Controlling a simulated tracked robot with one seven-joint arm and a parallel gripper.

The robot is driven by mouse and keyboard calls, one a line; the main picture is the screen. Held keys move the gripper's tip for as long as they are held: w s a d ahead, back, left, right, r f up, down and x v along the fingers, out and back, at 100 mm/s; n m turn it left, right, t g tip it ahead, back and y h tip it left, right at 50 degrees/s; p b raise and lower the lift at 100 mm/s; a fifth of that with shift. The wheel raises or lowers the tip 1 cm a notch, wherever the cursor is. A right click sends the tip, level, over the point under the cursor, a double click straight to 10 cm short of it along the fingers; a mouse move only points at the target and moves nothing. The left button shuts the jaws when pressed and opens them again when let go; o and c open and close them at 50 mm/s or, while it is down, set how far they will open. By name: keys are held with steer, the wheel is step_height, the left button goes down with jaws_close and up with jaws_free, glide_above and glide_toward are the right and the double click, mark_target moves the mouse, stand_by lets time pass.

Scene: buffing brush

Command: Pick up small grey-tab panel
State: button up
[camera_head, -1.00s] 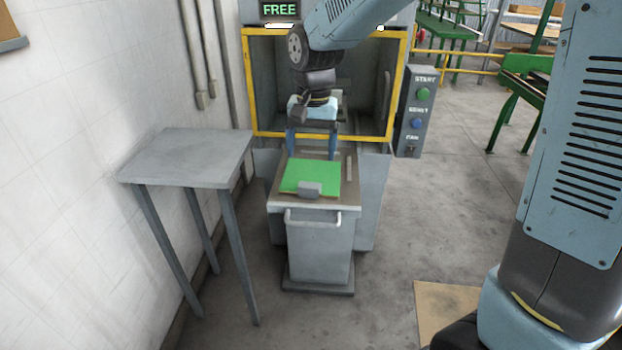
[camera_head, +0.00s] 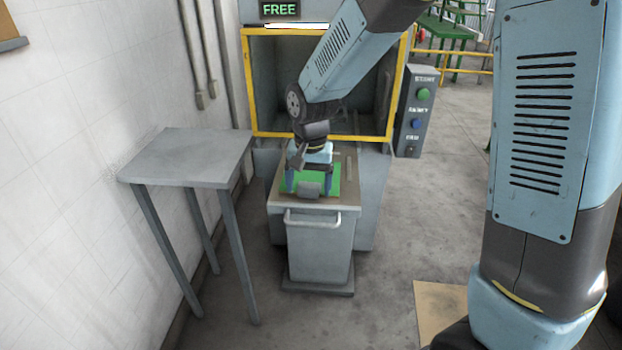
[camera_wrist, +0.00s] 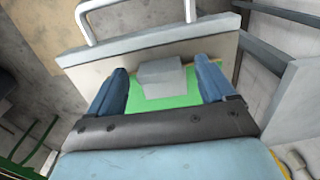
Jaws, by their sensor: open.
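The green panel (camera_head: 337,181) with a small grey tab (camera_head: 308,189) lies flat on top of the grey cart with a front handle. In the wrist view the grey tab (camera_wrist: 161,77) stands on the green panel (camera_wrist: 166,102) near its edge on the handle side. My gripper (camera_head: 308,189) is low over the panel, its two blue fingers apart. In the wrist view the fingers of my gripper (camera_wrist: 162,80) are on either side of the tab, with a gap on each side. I cannot tell whether the fingertips touch the panel.
The cart (camera_head: 318,250) stands before a yellow-framed machine opening (camera_head: 270,85). A bare grey table (camera_head: 190,157) is at the left by the wall. A button box (camera_head: 416,112) is to the right of the opening. A tan board (camera_head: 440,312) lies on the floor.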

steer(key=c, duration=1.3)
steer(key=shift+o, duration=0.2)
steer(key=shift+r, duration=0.3)
step_height(320, 180, up, 2)
steer(key=shift+r, duration=0.25)
steer(key=s+d+r, duration=0.6)
steer(key=s+r, duration=0.4)
steer(key=s, duration=0.2)
glide_above(316, 184)
step_height(316, 184, down, 7)
steer(key=shift+r, duration=0.1)
steer(key=shift+f, duration=3.25)
